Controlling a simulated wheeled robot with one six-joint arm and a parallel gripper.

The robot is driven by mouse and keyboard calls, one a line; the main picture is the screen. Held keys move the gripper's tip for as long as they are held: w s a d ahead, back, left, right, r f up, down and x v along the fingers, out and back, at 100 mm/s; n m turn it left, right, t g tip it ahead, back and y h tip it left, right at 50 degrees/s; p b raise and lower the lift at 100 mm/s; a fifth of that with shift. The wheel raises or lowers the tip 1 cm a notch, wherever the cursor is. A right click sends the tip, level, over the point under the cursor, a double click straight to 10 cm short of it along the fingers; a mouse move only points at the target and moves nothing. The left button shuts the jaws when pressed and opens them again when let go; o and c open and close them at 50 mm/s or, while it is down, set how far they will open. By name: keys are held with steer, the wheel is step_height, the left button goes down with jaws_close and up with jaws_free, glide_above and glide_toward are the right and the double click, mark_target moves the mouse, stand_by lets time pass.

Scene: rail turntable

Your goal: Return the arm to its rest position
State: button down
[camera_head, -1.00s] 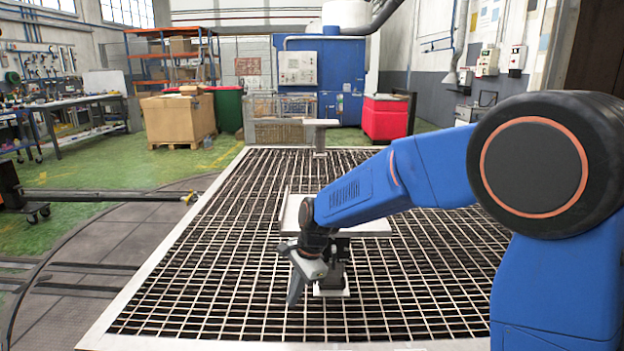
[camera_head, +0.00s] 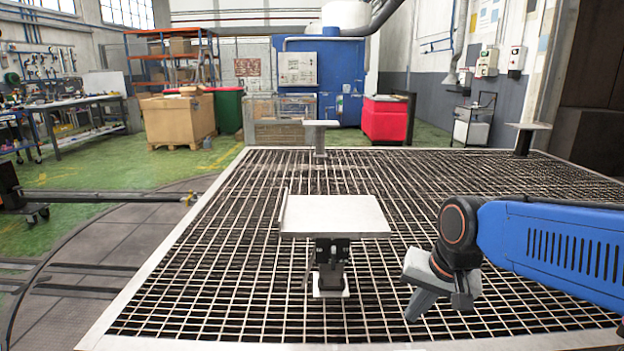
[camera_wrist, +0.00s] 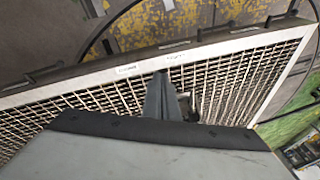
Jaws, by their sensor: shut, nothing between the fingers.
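My blue arm (camera_head: 560,250) reaches in from the right edge in the head view. My gripper (camera_head: 412,312) is at its end, low over the front right of the metal grating (camera_head: 230,270), pointing down and to the left. It is shut and empty. In the wrist view the dark fingers of my gripper (camera_wrist: 162,98) stand together in front of the grating (camera_wrist: 90,100) and its pale rim. A small plate on a stand (camera_head: 335,215) is on the grating, left of my gripper and apart from it. Nothing lies on the plate.
Two other small stands rise from the grating, one at the back middle (camera_head: 320,137) and one at the back right (camera_head: 527,138). A cardboard box (camera_head: 178,118), a red bin (camera_head: 385,118) and a blue machine (camera_head: 345,80) stand beyond. The grating around the plate is clear.

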steer(key=s+d+f+n+t+h, duration=0.1)
steer(key=s+d+n, duration=0.2)
steer(key=s+d, duration=0.5)
steer(key=s, duration=0.3)
steer(key=shift+s+f+n+h, duration=0.2)
steer(key=shift+s+n+h, duration=0.1)
steer(key=shift+n, duration=0.1)
